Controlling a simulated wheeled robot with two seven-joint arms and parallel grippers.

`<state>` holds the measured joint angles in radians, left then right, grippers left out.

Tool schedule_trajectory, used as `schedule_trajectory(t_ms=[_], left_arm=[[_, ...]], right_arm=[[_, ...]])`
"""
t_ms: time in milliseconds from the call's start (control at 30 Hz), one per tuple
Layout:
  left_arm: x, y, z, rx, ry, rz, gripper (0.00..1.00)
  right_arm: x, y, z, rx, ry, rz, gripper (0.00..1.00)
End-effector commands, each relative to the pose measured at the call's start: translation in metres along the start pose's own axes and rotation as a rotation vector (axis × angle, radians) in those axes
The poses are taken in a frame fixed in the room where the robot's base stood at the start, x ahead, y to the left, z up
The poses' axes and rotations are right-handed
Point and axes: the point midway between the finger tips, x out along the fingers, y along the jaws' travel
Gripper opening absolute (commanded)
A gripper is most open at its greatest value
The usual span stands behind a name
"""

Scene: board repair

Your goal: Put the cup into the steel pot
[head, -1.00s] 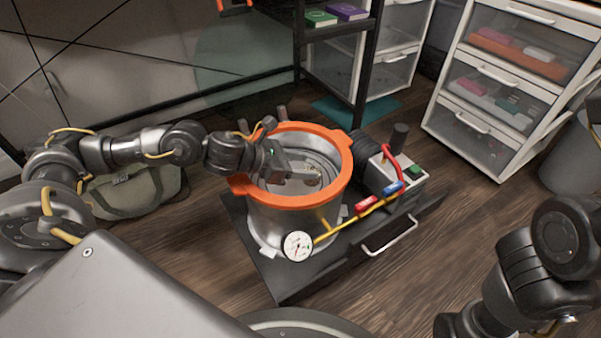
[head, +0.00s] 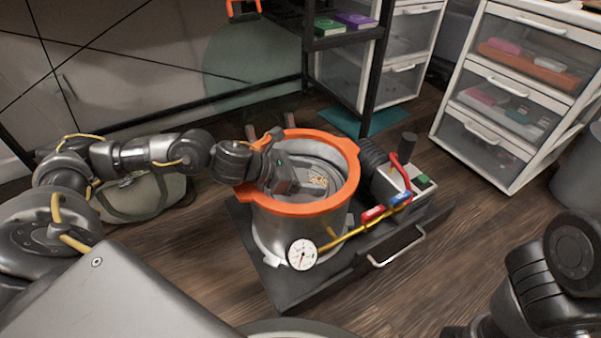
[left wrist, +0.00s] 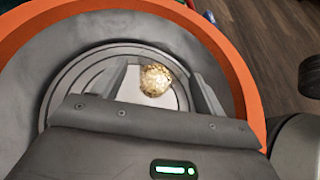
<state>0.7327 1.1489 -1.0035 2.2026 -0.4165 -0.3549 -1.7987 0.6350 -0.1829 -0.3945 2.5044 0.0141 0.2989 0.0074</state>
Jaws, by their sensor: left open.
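The steel pot (head: 272,228) has a wide orange rim and stands on a dark platform. My left gripper (head: 300,184) reaches over the rim into the pot's mouth; its fingers are partly hidden in the head view. A small round gold-speckled thing, which I take to be the cup (head: 318,181), is inside the pot by the fingers. In the left wrist view the cup (left wrist: 155,80) shows between the two spread fingers of my left gripper (left wrist: 163,92), with the pot's ringed interior around it. The gripper is open. My right gripper is not in view.
A gauge (head: 302,254) and a yellow pipe (head: 340,239) with red and blue handles stick out at the pot's front right. A black shelf post (head: 374,75) stands behind it. White drawers (head: 510,90) are at the right. A bag (head: 145,195) lies on the floor at left.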

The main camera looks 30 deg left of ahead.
Motion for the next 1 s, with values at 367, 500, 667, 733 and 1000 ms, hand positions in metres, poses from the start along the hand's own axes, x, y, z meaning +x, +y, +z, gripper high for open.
schedule_trajectory(t_ms=[367, 500, 667, 733, 1000], left_arm=[[-0.063, 0.0, 0.004, -0.001, 0.007, 0.002, 0.72], [-0.091, 0.0, 0.004, 0.0, 0.006, 0.002, 0.72], [-0.112, 0.0, 0.003, -0.001, 0.003, 0.001, 0.72], [-0.117, 0.0, 0.003, 0.0, 0.003, 0.001, 0.72], [-0.122, 0.0, 0.003, 0.001, 0.0, 0.0, 0.72]], right_arm=[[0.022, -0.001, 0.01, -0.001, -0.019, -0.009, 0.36], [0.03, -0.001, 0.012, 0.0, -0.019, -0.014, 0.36], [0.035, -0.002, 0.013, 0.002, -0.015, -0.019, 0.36], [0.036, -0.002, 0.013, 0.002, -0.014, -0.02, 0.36], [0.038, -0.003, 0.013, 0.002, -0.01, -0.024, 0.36]])
